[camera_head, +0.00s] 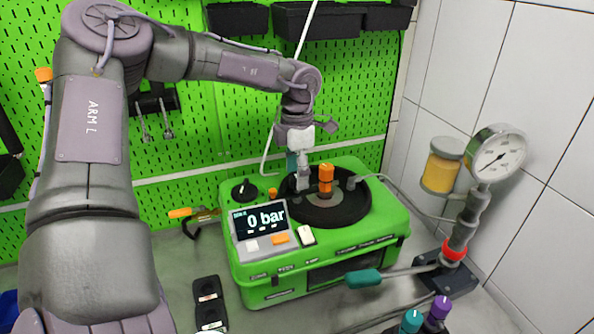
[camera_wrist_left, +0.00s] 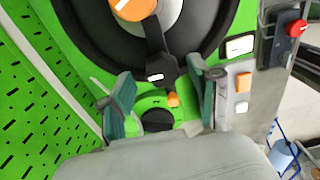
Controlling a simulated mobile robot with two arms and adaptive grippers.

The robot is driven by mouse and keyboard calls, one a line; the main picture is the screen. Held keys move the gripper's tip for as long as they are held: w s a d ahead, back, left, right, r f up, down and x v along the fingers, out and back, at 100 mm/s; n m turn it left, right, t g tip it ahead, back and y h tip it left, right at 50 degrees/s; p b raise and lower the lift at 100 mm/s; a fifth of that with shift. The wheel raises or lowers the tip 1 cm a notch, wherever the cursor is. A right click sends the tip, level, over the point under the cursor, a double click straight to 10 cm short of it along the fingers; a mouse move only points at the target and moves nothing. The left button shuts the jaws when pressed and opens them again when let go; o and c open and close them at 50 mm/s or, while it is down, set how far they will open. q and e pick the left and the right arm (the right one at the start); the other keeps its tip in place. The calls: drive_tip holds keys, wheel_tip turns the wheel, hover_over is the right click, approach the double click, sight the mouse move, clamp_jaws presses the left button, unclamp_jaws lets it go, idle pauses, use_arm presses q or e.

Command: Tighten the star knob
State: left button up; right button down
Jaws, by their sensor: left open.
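The star knob (camera_wrist_left: 165,70) is a black lobed knob with a white mark, at the rim of the black round lid in the left wrist view. My left gripper (camera_wrist_left: 163,80) is open, its two teal-padded fingers on either side of the knob with gaps showing. In the head view my left gripper (camera_head: 302,178) points down at the left part of the lid (camera_head: 340,214) on the green pump testbench (camera_head: 390,240); the knob is largely hidden there. My right gripper is not in view.
An orange cylinder (camera_head: 326,178) stands on the lid right beside my left gripper. A black dial (camera_head: 244,191) and small orange button (camera_head: 272,192) are to the left. The display (camera_head: 262,220) reads 0 bar. A gauge (camera_head: 497,155) stands right; a green perforated wall is behind.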

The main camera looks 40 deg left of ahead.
use_arm(q)
drive_tip(key=shift+s+d+f, duration=0.1)
drive_tip(key=shift+d+f, duration=0.05)
drive_tip(key=shift+f, duration=0.4)
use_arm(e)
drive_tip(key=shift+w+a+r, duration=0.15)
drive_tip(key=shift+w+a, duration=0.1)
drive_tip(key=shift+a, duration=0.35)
